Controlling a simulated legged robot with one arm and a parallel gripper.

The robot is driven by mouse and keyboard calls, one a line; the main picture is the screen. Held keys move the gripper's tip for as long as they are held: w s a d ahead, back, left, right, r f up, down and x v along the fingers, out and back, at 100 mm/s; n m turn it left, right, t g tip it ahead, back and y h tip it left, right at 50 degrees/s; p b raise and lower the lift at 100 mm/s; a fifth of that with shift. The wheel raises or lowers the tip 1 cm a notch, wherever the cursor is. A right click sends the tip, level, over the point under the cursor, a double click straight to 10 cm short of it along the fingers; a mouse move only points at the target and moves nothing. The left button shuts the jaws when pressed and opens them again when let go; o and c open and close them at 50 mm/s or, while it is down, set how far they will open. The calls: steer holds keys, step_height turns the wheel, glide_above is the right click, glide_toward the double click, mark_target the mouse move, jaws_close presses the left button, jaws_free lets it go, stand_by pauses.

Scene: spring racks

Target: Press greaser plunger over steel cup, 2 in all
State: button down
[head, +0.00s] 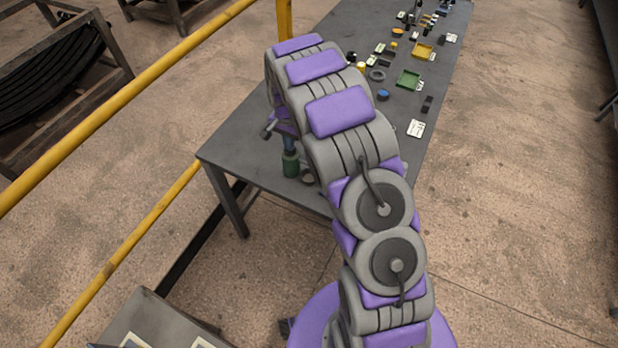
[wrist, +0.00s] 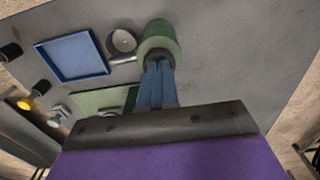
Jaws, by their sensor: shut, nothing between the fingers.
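The greaser is a green cylinder (head: 290,165) standing upright near the table's left end in the head view; it also shows in the wrist view (wrist: 155,37). A small round steel cup (wrist: 121,41) is beside it, not under it; in the head view the cup (head: 308,176) is partly hidden by my arm. My gripper (wrist: 160,66) has its blue fingers shut together and empty, with the tips at the dark top of the greaser. I cannot tell whether they touch it. In the head view my gripper (head: 289,147) is right above the greaser.
A blue square tray (wrist: 73,57) lies beyond the cup, with a green flat piece (wrist: 103,101) nearer. Several small trays, cards and parts lie along the grey table (head: 250,140). Yellow rails (head: 95,120) run on the left. The table's front left corner is bare.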

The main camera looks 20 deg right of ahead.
steer(key=shift+r+p, duration=0.45)
steer(key=shift+r, duration=0.95)
steer(key=shift+f, duration=0.3)
steer(key=shift+f, duration=1.15)
steer(key=shift+r, duration=0.1)
steer(key=shift+r+p, duration=0.35)
steer(key=shift+r, duration=1)
